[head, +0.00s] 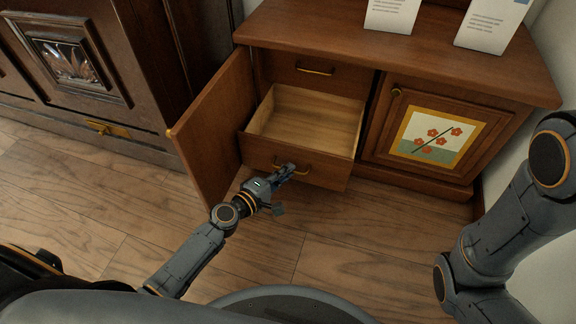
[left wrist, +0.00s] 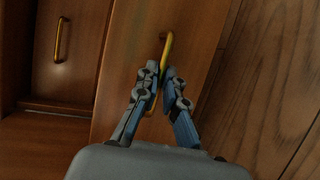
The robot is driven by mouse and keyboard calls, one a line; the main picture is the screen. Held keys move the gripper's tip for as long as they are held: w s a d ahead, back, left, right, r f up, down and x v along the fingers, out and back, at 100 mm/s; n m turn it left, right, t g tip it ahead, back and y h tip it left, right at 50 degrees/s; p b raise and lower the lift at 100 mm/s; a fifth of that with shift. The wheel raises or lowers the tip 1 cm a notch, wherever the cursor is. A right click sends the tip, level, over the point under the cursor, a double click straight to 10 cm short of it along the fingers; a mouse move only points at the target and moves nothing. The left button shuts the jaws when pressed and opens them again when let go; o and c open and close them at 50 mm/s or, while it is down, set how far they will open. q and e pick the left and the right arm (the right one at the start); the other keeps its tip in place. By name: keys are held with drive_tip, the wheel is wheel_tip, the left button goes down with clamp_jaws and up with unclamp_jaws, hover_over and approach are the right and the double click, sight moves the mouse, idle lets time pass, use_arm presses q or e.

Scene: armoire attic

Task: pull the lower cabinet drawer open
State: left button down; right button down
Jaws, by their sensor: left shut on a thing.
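The lower cabinet drawer (head: 300,167) stands pulled out of the wooden cabinet, and its empty light-wood inside shows. Its brass handle (head: 293,168) is on the front panel, and the handle also shows in the left wrist view (left wrist: 167,48). My left gripper (head: 285,172) is at this handle, with its fingers (left wrist: 160,78) closed around the bar. The upper drawer (head: 314,70) is shut above it; its handle also shows in the left wrist view (left wrist: 58,40). My right gripper is not in view; only part of my right arm shows at the right.
The cabinet's left door (head: 213,130) stands open beside the drawer. The right door (head: 432,135) with a flower picture is shut. Two white cards (head: 392,12) stand on the cabinet top. A dark armoire (head: 90,75) is at the left. The wood floor (head: 350,240) in front is clear.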

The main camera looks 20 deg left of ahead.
use_arm(q)
drive_tip(key=shift+s, duration=0.25)
drive_tip(key=c, duration=1.5)
unclamp_jaws()
drive_tip(key=shift+o, duration=0.2)
drive_tip(key=v, duration=1.2)
drive_tip(key=shift+r, duration=0.15)
